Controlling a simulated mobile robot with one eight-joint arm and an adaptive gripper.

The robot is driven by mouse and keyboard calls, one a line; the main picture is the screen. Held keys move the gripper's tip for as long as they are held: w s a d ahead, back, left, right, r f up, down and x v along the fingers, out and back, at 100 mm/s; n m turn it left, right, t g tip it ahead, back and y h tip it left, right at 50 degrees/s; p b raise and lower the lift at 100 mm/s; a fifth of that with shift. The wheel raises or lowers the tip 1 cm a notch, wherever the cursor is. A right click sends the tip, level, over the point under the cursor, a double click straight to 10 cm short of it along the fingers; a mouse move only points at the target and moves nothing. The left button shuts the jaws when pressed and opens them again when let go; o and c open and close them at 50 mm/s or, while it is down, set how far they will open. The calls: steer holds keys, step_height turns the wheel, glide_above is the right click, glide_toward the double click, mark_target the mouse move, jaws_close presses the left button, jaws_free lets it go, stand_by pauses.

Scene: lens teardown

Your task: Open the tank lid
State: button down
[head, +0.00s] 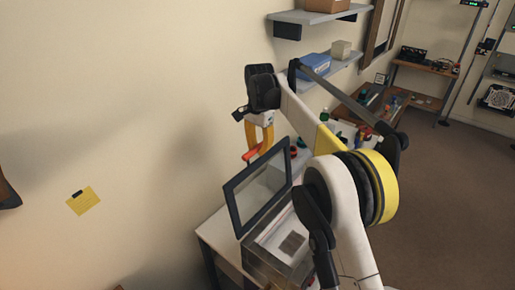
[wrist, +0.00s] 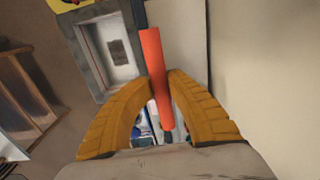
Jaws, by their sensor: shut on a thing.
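The tank (head: 272,266) stands on a pale table, and its open top shows a light inside with a dark patch. Its lid (head: 260,197), a clear panel in a dark frame, is raised steeply along the tank's wall side. My gripper (head: 252,156) is above the lid's upper edge, with yellow-orange fingers around a red-orange handle (head: 247,154). In the wrist view my gripper (wrist: 162,82) is shut on the handle (wrist: 153,60), which runs between the fingers to a dark frame piece. The tank (wrist: 115,48) shows beyond it. My arm hides the tank's right part.
The wall is close on the left and behind, with a yellow note (head: 83,201). Shelves above hold a blue box (head: 314,66) and other boxes. A cluttered workbench (head: 372,105) stands behind my arm. Open floor (head: 440,200) lies to the right.

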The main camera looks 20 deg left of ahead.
steer(key=shift+r, duration=0.1)
steer(key=c, duration=1.3)
jaws_free()
steer(key=shift+d+r, duration=0.15)
steer(key=shift+r, duration=3.6)
